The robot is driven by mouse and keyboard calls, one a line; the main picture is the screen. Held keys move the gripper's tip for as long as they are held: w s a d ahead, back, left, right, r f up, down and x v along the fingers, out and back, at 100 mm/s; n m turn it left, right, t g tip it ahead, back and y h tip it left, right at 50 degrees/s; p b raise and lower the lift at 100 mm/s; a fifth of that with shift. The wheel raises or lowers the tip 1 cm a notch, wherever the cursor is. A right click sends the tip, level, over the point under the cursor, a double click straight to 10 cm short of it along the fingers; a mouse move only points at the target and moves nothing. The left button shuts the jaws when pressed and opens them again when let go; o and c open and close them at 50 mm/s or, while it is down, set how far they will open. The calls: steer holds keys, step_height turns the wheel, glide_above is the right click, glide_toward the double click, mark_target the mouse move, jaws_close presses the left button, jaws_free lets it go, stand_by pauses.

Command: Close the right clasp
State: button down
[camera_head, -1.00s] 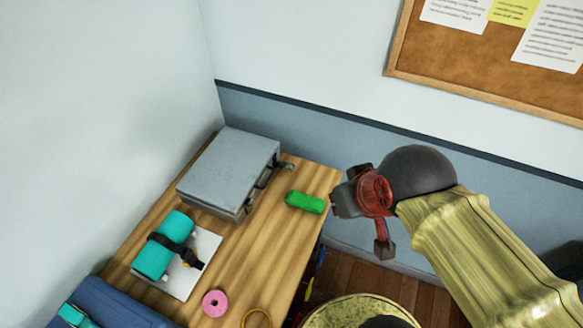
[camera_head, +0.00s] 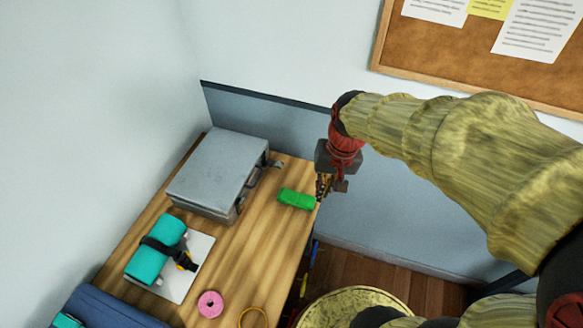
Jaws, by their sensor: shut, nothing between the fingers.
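A grey hard case (camera_head: 218,172) lies on the wooden table against the wall. Its front side faces right, with a handle (camera_head: 250,186) and two clasps along it. The clasp at the far end (camera_head: 276,164) sticks outward from the case and looks open. The clasp at the near end (camera_head: 239,207) is small and its state is hard to tell. My gripper (camera_head: 320,196) points down near the table's right edge, just right of the green object, apart from the case. Its fingers are shut and empty.
A green cylinder-like object (camera_head: 296,199) lies between the case and my gripper. A teal roll with a black strap (camera_head: 156,250) sits on a white board (camera_head: 199,262). A pink ring (camera_head: 210,304) and a yellow ring (camera_head: 253,318) lie nearer. A blue bag (camera_head: 105,304) is at the lower left.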

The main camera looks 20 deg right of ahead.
mark_target(274, 165)
steer(key=w+d+f+m+y, duration=0.3)
steer(key=w+f+m, duration=0.9)
steer(key=w+f, duration=0.15)
steer(key=w+r+m+t, duration=0.1)
steer(key=w+m, duration=0.8)
steer(key=shift+d+m+t, duration=0.2)
steer(key=shift+m+t, duration=0.2)
steer(key=shift+f, duration=0.1)
steer(key=b+x, duration=0.2)
steer(key=x, duration=0.8)
steer(key=shift+w+d, duration=0.1)
steer(key=shift+r+p, duration=0.3)
steer(key=shift+p, duration=0.25)
